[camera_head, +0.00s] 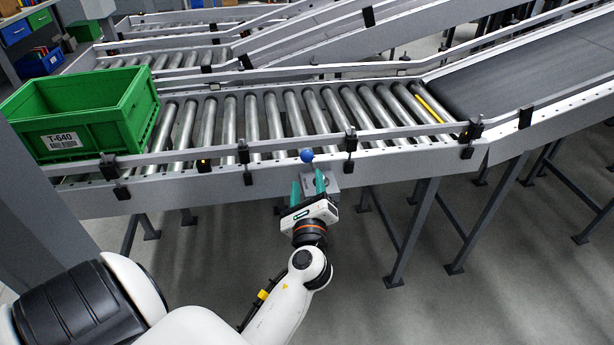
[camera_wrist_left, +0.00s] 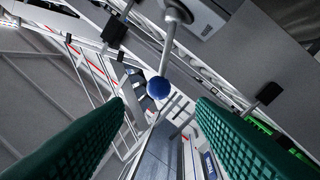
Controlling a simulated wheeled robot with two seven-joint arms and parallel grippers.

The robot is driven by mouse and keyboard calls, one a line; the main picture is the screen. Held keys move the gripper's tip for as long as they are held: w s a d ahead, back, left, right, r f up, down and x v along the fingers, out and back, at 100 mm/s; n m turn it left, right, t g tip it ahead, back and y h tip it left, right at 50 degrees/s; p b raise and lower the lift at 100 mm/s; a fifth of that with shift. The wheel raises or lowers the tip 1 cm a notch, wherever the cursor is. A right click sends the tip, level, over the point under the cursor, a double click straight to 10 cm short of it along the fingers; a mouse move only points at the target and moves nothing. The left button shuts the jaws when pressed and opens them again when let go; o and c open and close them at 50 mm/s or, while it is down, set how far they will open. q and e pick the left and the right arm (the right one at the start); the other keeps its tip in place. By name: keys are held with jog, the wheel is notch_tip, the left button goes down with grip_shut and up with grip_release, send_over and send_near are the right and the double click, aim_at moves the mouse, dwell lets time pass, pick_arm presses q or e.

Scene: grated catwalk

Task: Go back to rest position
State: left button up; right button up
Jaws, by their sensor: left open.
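My left gripper (camera_head: 308,184) is in front of the conveyor's near side rail in the head view, pointing away from me. Its two green fingers are open with nothing between them. In the left wrist view the open fingers (camera_wrist_left: 160,108) come in from both lower sides. A lever with a blue ball knob (camera_head: 307,155) stands at a grey box (camera_head: 318,176) on the conveyor's side. In the left wrist view the blue knob (camera_wrist_left: 159,88) shows in the gap just past the fingertips, on a metal rod (camera_wrist_left: 168,48). It looks apart from both fingers. My right gripper is not in view.
A green crate (camera_head: 112,112) labelled T-640 sits on the roller conveyor (camera_head: 270,115) at the left. A dark belt (camera_head: 530,75) joins at the right. Conveyor legs (camera_head: 412,230) stand below the rail. The grey floor (camera_head: 400,315) at the front right is clear.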

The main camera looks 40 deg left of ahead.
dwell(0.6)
pick_arm(q)
jog(key=s+d+f+n+g+h+p, duration=0.1)
jog(key=s+d+f+n+g+h, duration=0.15)
jog(key=f, duration=0.85)
jog(key=s+d+f+n+g+h+p, duration=0.1)
jog(key=d+f+h, duration=0.3)
jog(key=f, duration=0.6)
jog(key=s+d+f+n+g+h+p, duration=0.2)
jog(key=d+f+h, duration=0.1)
jog(key=f, duration=0.8)
jog(key=s+d+f+n+g+h+p, duration=0.25)
jog(key=s+f+n+g, duration=0.2)
jog(key=s+f, duration=0.85)
jog(key=s+f+n+g, duration=0.1)
jog(key=s+n, duration=0.3)
jog(key=s, duration=0.6)
jog(key=s+f+n+g, duration=0.2)
jog(key=s+f+n, duration=0.2)
jog(key=s, duration=0.7)
jog(key=shift+a+p, duration=0.15)
jog(key=shift+p, duration=0.2)
